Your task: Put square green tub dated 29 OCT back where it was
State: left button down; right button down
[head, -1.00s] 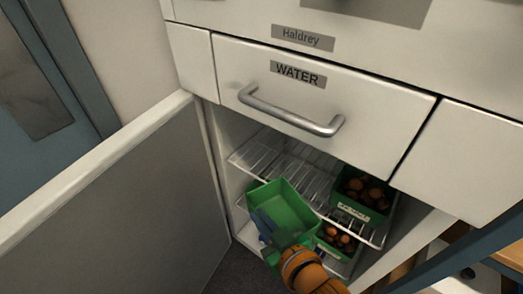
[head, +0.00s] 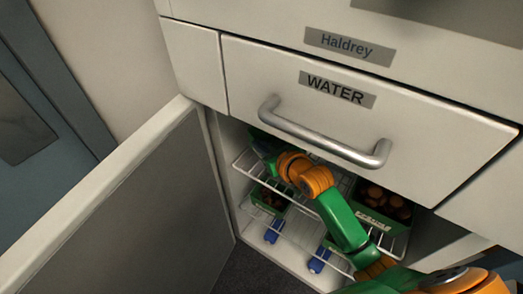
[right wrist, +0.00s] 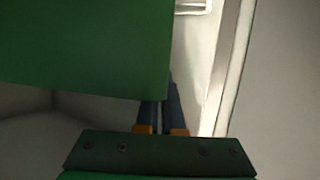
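A green tub (head: 262,142) is at the left of the upper wire shelf inside the open cabinet, mostly hidden by my right arm and the drawer above. It fills the upper left of the right wrist view (right wrist: 85,50). My right gripper (right wrist: 161,112) has its blue fingers close together at the tub's edge, shut on its wall. The fingers are hidden in the head view. No date is readable on the tub, and I cannot tell whether it rests on the shelf. My left gripper is not in view.
A green tub of brown chestnuts (head: 368,220) stands at the right of the upper shelf. Another tub with chestnuts (head: 270,198) is lower left. Blue items (head: 272,232) lie low in the cabinet. The open door (head: 130,210) stands left; the WATER drawer (head: 360,125) overhangs.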

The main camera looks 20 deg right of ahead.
jog(key=shift+w+d+f, duration=0.15)
jog(key=shift+w+d, duration=0.05)
jog(key=shift+w, duration=0.3)
jog(key=shift+s+f+b, duration=0.1)
jog(key=shift+f+b, duration=0.2)
jog(key=shift+f, duration=1.25)
jog(key=shift+f, duration=0.15)
jog(key=c, duration=1.1)
grip_release()
jog(key=shift+o, duration=0.2)
jog(key=shift+s+r, duration=0.1)
jog(key=shift+r, duration=0.15)
jog(key=p+v, duration=0.1)
jog(key=v, duration=1)
jog(key=shift+s+p, duration=0.35)
jog(key=shift+s, duration=0.05)
jog(key=shift+d, duration=0.1)
